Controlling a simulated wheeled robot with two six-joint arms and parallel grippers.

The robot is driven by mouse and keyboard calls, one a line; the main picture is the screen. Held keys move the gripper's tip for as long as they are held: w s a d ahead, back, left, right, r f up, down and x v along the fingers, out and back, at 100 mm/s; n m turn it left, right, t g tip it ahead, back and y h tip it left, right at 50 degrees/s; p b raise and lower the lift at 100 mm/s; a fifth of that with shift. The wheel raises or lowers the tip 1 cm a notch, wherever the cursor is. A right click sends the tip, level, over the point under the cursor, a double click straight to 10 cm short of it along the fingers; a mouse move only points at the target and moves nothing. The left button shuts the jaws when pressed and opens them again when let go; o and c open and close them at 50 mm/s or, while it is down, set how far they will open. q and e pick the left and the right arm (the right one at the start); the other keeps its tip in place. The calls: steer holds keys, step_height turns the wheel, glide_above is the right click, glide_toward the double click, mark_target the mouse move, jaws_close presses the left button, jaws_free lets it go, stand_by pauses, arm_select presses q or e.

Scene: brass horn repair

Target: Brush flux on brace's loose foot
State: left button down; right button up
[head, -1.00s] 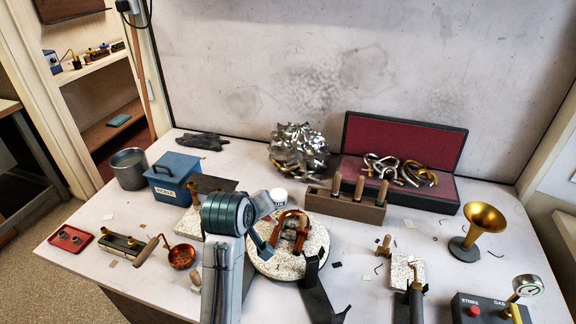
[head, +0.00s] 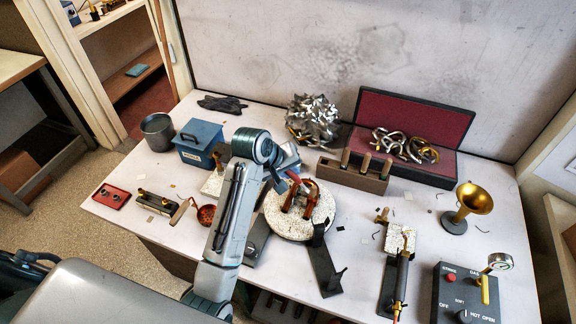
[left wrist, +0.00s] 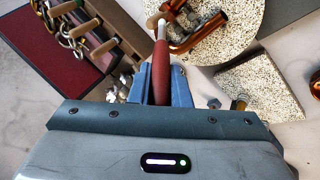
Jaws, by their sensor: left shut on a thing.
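My left gripper (head: 284,180) is shut on a slim brush with a red handle (left wrist: 161,78). It is above the back left part of the round speckled turntable (head: 318,228). Copper-coloured horn tubing (head: 308,203) stands on the turntable; it also shows in the left wrist view (left wrist: 207,33). The brush's pale tip points toward the tubing and overlaps its left end in the wrist view; I cannot tell whether they touch. The brace's loose foot cannot be made out clearly. My right gripper is not in view.
A wooden tool rack (head: 352,175) and an open red-lined case (head: 412,118) stand behind. A torch (head: 401,275) lies at right, near a control box (head: 464,292) and a brass bell (head: 473,200). A blue lidded box (head: 198,145) stands left.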

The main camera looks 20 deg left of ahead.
arm_select(q)
steer(key=shift+f, duration=2.65)
steer(key=shift+f, duration=0.4)
steer(key=shift+r, duration=0.1)
steer(key=shift+r, duration=4.45)
steer(key=shift+f, duration=0.1)
